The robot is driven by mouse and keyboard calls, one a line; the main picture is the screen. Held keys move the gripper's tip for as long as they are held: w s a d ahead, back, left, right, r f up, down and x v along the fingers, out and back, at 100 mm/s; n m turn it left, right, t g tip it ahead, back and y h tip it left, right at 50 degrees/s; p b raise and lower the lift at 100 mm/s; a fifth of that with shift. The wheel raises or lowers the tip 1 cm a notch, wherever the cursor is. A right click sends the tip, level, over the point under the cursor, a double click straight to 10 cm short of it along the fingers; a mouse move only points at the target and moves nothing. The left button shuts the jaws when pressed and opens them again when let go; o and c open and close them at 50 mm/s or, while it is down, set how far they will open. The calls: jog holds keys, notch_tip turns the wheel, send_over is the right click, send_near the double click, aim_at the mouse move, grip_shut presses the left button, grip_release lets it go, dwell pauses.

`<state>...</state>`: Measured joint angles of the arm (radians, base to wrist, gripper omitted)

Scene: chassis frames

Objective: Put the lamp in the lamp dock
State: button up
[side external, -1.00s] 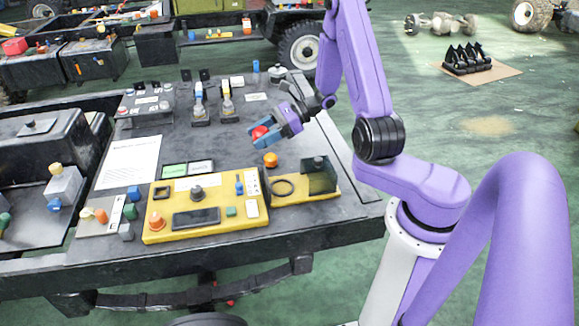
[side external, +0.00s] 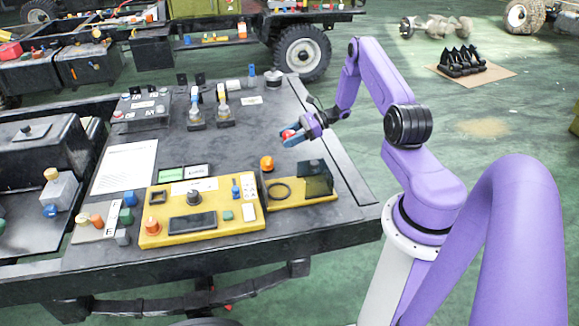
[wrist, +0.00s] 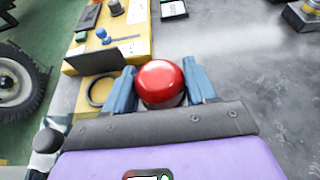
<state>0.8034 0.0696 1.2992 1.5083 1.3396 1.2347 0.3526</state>
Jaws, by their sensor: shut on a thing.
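A red dome-topped lamp (wrist: 161,82) sits between the blue fingers of my gripper (wrist: 161,88) in the wrist view. My gripper (side external: 291,138) is shut on the lamp, which shows as a small red spot (side external: 287,134) in the side view. It is above the right part of the dark table, behind the yellow panel. A dark ring (side external: 280,191) lies on the yellow panel's right extension and also shows in the wrist view (wrist: 91,95); I cannot tell whether it is the lamp dock. The lamp's lower part is hidden by the gripper.
The yellow panel (side external: 160,238) carries knobs and a dark screen. A dark upright plate (side external: 318,178) stands beside the ring. An orange dome (side external: 267,163) stands just behind the panel. Small devices (side external: 223,106) stand farther back. The tabletop (side external: 330,228) is bare near its right edge.

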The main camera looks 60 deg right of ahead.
aim_at(290, 165)
jog(key=shift+f, duration=4.85)
jog(key=shift+f, duration=0.2)
jog(key=o, duration=1.1)
jog(key=shift+c, duration=0.2)
